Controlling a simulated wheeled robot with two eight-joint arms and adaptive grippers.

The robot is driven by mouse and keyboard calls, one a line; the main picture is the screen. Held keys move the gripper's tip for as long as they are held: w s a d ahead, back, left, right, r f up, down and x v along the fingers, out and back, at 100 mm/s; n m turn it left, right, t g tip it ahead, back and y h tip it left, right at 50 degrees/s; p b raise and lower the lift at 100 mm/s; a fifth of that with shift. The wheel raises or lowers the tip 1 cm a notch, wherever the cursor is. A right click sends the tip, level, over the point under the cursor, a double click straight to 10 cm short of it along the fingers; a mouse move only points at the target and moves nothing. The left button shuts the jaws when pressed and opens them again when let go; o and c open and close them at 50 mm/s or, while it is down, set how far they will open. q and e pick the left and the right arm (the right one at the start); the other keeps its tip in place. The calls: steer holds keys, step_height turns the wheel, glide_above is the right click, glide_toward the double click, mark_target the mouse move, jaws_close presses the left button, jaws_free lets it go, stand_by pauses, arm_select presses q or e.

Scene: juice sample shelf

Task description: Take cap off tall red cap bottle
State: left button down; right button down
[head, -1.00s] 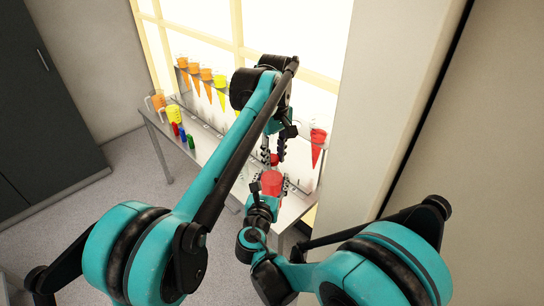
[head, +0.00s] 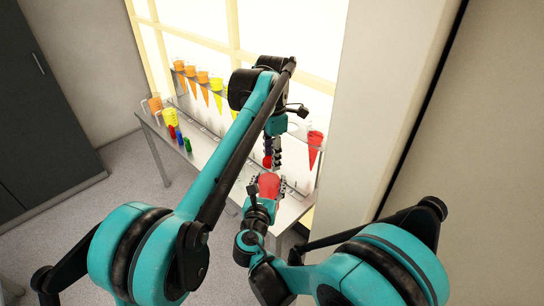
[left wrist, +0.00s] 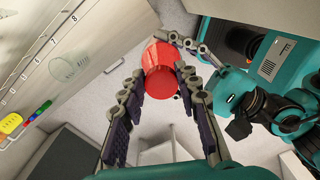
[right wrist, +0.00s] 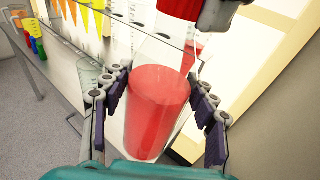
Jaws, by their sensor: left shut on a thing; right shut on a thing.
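The tall bottle (head: 268,187) holds red juice and is gripped by my right gripper (head: 266,181). In the right wrist view the clear bottle (right wrist: 158,115) stands between the two fingers, with the juice surface inside. The red cap (right wrist: 213,12) shows at the top of that view, apart from the juice, up and to the right. My left gripper (head: 273,157) is shut on the cap above the bottle. In the left wrist view a red round thing (left wrist: 160,70) lies between its fingertips, overlapping the bottle's line of sight. The bottle's rim is hard to make out.
The grey shelf table (head: 203,147) carries a rack with orange and yellow cones (head: 202,78) and a red cone (head: 314,142). A window is behind, and a wall post (head: 365,110) is close on the right.

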arm_select(q)
steer(key=shift+d+r, duration=0.1)
steer(key=shift+r, duration=0.15)
steer(key=shift+r, duration=0.85)
steer(key=shift+r, duration=0.1)
